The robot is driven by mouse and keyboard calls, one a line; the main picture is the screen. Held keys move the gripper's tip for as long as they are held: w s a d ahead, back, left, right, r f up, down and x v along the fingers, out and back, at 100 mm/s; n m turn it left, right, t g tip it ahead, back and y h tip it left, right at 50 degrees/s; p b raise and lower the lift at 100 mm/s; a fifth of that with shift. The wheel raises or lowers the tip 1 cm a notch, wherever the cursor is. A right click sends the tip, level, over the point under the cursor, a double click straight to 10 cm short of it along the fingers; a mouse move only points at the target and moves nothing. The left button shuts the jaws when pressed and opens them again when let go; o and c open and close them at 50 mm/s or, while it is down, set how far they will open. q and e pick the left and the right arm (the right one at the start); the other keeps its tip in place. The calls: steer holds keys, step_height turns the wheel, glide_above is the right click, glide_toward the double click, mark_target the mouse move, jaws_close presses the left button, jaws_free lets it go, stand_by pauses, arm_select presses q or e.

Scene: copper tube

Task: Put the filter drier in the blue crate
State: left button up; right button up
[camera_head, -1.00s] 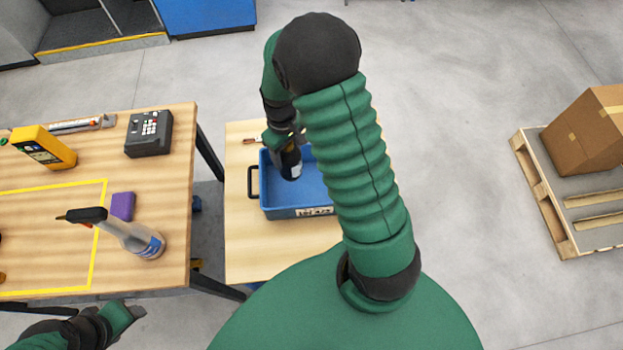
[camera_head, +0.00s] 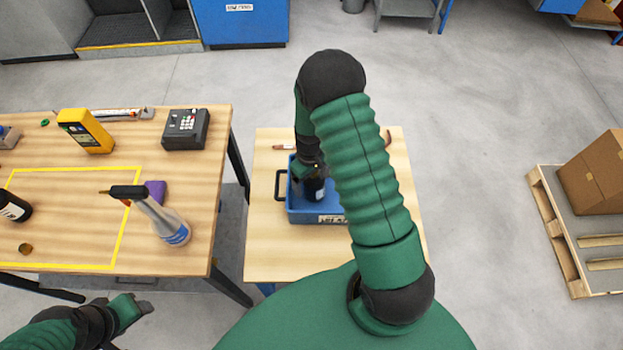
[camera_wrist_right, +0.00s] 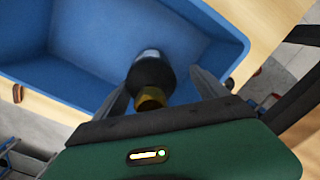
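The filter drier (camera_head: 314,190) is a dark cylinder with a pale label, inside the blue crate (camera_head: 320,218) on the small wooden table. In the right wrist view the drier (camera_wrist_right: 151,72) shows its brass end towards me, with the crate's blue floor (camera_wrist_right: 95,30) beyond. My right gripper (camera_wrist_right: 160,82) has its fingers spread on both sides of the drier, with gaps visible. In the head view my right gripper (camera_head: 309,168) is over the crate, and my arm hides the crate's right part. My left gripper (camera_head: 130,308) is low at the left; its fingers are unclear.
The left workbench (camera_head: 190,240) holds a spray bottle (camera_head: 160,215), a purple block (camera_head: 155,191), a yellow meter (camera_head: 85,131), a black keypad device (camera_head: 186,129) and another dark labelled cylinder (camera_head: 14,207). A pallet (camera_head: 560,225) with a carton stands at the right.

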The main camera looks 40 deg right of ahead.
steer(key=shift+a+r, duration=0.15)
steer(key=shift+a, duration=0.1)
steer(key=shift+d, duration=0.3)
steer(key=d+r, duration=0.2)
steer(key=r, duration=0.1)
steer(key=shift+r, duration=0.1)
steer(key=r, duration=0.4)
steer(key=shift+w+a+r, duration=0.15)
steer(key=shift+a+r, duration=0.05)
steer(key=shift+a, duration=0.1)
steer(key=r, duration=0.1)
steer(key=a+r, duration=0.1)
steer(key=r, duration=0.1)
steer(key=a+r, duration=0.1)
steer(key=shift+r+b, duration=0.25)
steer(key=shift+b, duration=0.05)
arm_select(q)
steer(key=shift+d+f, duration=0.2)
steer(key=shift+f, duration=0.05)
arm_select(e)
steer(key=s+a+r+t, duration=0.1)
steer(key=s+a+r, duration=0.1)
steer(key=s+a, duration=0.2)
steer(key=s+a+r+t, duration=0.1)
steer(key=s+a+r, duration=0.2)
steer(key=a, duration=0.7)
steer(key=shift+s+a+t, duration=0.15)
steer(key=shift+s+t, duration=0.25)
steer(key=shift+s, duration=0.25)
